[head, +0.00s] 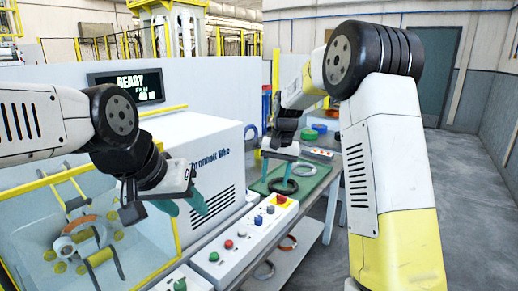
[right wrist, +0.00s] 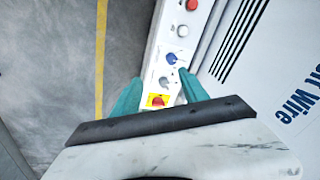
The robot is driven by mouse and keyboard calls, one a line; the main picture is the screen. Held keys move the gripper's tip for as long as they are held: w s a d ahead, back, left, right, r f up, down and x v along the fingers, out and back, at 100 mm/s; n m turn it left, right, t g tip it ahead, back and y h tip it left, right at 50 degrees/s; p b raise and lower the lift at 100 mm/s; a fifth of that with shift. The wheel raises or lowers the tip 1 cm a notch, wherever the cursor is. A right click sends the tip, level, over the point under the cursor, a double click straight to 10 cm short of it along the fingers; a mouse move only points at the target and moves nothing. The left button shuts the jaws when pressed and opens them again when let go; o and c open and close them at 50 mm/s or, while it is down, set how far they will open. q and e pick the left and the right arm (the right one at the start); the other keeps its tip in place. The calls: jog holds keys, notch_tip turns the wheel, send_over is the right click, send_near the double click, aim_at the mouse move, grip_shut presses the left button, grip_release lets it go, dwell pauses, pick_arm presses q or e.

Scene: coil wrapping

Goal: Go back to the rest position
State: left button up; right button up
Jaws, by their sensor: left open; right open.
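My left gripper (head: 182,207) is open and empty, with its teal fingers in front of the white machine (head: 215,150), to the right of the yellow-framed bay. My right gripper (head: 277,176) is open and empty above the green mat (head: 312,181) on the bench. In the right wrist view its fingers (right wrist: 162,92) are spread over the button panel, with nothing between them. An orange coil (head: 76,222) sits on the wrapping unit inside the bay. A black ring (head: 283,186) lies on the mat, partly behind the right gripper.
The button panel (head: 245,240) runs along the machine's front edge. A display (head: 130,84) reads READY. Rings, including an orange one (head: 288,242), lie on the lower shelf. Green and blue spools (head: 309,135) stand at the back. Open grey floor lies at the right.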

jog(key=s+d+r+t, duration=0.1)
jog(key=s+d+r, duration=0.3)
jog(key=s+r, duration=0.3)
jog(key=s+d+r+n+t, duration=0.1)
jog(key=s+d+t, duration=0.1)
jog(key=s, duration=0.9)
jog(key=s+d+r+n+t, duration=0.1)
jog(key=s+d+r, duration=0.1)
jog(key=s, duration=1)
jog(key=shift+s+d+t+y, duration=0.2)
jog(key=shift+d+t+y, duration=0.2)
jog(key=shift+d, duration=0.1)
